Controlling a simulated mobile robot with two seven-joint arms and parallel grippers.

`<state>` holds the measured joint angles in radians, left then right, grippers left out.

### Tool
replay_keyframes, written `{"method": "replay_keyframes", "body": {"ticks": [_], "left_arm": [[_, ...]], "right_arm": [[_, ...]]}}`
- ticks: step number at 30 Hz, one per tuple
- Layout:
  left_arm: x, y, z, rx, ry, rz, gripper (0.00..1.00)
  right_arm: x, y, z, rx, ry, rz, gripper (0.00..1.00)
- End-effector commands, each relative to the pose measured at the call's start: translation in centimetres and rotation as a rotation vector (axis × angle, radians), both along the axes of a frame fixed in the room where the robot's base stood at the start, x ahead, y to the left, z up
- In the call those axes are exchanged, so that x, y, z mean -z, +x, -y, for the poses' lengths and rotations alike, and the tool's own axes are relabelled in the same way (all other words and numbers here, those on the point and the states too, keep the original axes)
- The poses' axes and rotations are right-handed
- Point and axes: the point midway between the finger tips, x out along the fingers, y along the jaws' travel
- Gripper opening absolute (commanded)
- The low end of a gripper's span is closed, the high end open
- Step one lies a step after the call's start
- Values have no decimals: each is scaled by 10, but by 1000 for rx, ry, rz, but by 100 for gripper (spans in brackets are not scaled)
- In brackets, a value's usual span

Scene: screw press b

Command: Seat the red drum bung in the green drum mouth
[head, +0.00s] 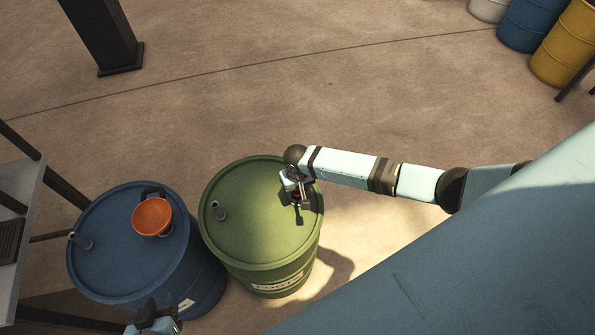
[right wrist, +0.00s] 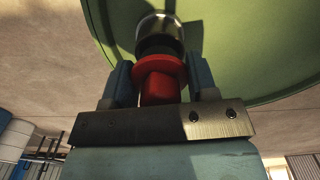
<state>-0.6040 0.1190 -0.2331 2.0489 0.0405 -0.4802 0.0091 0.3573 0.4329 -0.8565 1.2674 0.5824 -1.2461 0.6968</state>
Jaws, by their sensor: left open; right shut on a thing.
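The green drum (head: 240,215) stands upright in the middle of the head view. My right gripper (head: 299,204) is over the right part of its lid. In the right wrist view this gripper (right wrist: 160,82) is shut on the red drum bung (right wrist: 162,88), with one finger on each side of its red body. The bung's dark end points at the metallic drum mouth (right wrist: 160,25) on the green lid. The two line up closely, but I cannot tell if they touch. My left gripper (head: 157,312) is open at the bottom edge, near the blue drum's front.
A blue drum (head: 110,265) stands left of the green one, with an orange funnel (head: 152,217) on its lid. A small pipe fitting (head: 218,212) rises from the green lid. A grey bench (head: 28,205) is at left.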

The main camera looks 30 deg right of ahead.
Motion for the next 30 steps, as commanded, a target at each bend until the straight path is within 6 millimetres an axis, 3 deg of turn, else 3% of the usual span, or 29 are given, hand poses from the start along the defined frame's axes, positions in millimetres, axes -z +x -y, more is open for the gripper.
{"method": "replay_keyframes", "body": {"ticks": [30], "left_arm": [[-6, 0, 0, 0, 0, 0, 43]], "right_arm": [[6, -1, 0, -1, -1, -1, 28]]}}
